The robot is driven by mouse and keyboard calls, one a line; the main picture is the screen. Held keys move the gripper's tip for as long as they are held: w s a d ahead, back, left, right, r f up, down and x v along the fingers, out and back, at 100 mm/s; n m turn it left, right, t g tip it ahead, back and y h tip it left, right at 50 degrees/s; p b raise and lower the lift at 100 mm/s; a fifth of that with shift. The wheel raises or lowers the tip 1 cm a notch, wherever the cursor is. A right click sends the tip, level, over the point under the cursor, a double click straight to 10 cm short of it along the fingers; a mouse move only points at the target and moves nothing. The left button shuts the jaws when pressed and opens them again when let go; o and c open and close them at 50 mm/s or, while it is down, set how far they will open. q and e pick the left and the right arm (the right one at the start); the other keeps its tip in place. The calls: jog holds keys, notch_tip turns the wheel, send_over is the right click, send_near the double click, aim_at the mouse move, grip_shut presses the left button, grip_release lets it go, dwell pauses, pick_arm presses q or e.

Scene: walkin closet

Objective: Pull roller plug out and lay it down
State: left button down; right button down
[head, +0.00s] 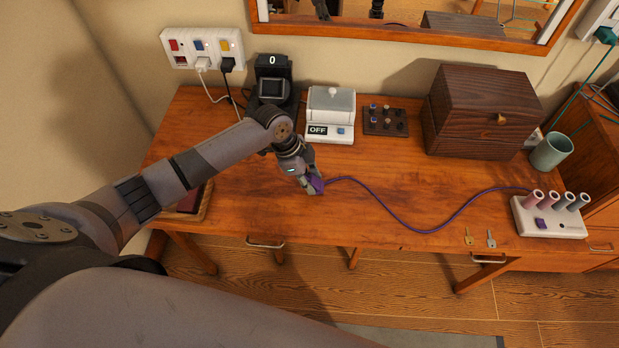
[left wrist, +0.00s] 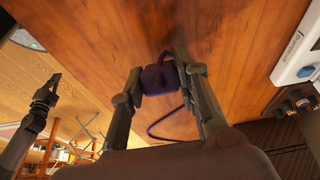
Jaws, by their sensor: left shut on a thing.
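The roller plug (head: 316,184) is a small purple block on a purple cord. My left gripper (head: 311,183) is shut on it, low over the left-middle of the wooden desk; I cannot tell whether the plug touches the wood. In the left wrist view the plug (left wrist: 160,78) sits between the two fingertips. Its cord (head: 400,224) runs right across the desk to the white roller base (head: 549,222), which holds several pink and teal rollers. A power strip (head: 203,48) on the wall holds a white and a black plug. My right gripper is not in the head view.
A black watch stand (head: 272,85), a white device marked OFF (head: 331,115), a dark knob board (head: 386,121) and a wooden box (head: 481,112) line the back. Two keys (head: 480,238) lie near the front edge. A green cup (head: 551,151) stands right. The desk's middle is mostly clear.

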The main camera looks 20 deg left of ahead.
pick_arm(q)
jog(key=shift+f, duration=0.4)
jog(key=c, duration=1.1)
grip_release()
jog(key=shift+r, duration=0.1)
jog(key=v, duration=1.1)
jog(key=shift+a+r, duration=0.15)
jog(key=shift+r, duration=0.25)
